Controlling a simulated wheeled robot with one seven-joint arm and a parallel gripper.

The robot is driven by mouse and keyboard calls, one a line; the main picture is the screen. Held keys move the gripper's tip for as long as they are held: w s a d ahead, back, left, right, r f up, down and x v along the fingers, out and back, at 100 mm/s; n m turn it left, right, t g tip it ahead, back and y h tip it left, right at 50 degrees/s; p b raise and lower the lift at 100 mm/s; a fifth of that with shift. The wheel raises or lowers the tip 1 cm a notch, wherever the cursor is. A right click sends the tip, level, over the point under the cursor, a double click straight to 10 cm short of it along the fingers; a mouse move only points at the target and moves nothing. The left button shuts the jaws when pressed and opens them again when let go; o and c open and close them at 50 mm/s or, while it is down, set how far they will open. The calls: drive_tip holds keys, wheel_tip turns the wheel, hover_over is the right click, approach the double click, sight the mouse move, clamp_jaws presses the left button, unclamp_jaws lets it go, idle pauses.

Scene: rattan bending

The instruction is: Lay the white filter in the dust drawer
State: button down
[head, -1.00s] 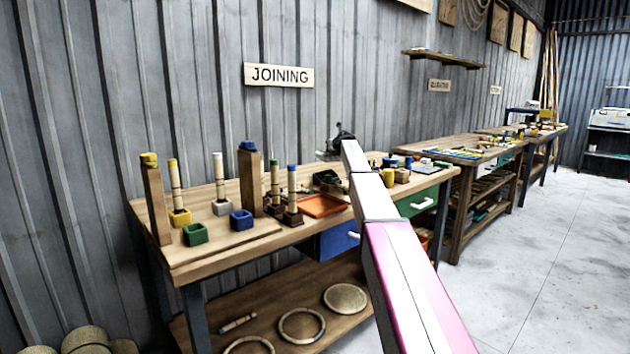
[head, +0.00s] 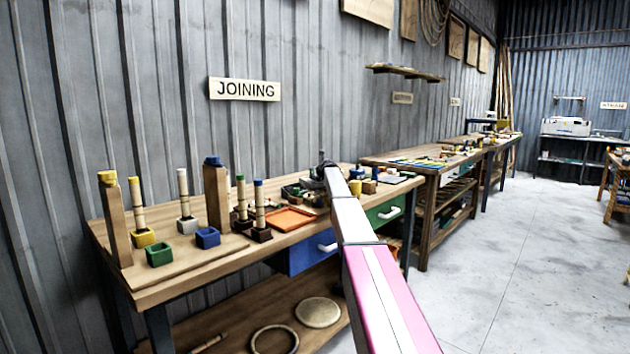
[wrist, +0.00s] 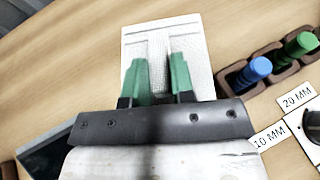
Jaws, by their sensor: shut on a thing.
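The white filter (wrist: 200,42) is a flat, pale, mesh-textured panel in the wrist view. My gripper (wrist: 157,78) is shut on it, with green fingertips at its near part and the panel reaching out beyond them. Wooden bench top shows beneath; the height above it is hard to tell. In the head view my gripper (head: 322,163) is small and dark at the end of my arm, over the back of the joining bench, and the filter cannot be made out. I cannot tell which drawer, if any in view, is the dust drawer.
The joining bench (head: 165,287) has a shut blue drawer (head: 308,253) and a green drawer (head: 380,213). Posts, coloured cups and an orange tray (head: 288,218) stand on it. Blue and green pegs (wrist: 258,68) sit close right of the filter. Open floor lies at right.

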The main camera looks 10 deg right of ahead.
drive_tip(key=shift+f, duration=1.05)
drive_tip(key=shift+f, duration=0.1)
drive_tip(key=c, duration=1)
unclamp_jaws()
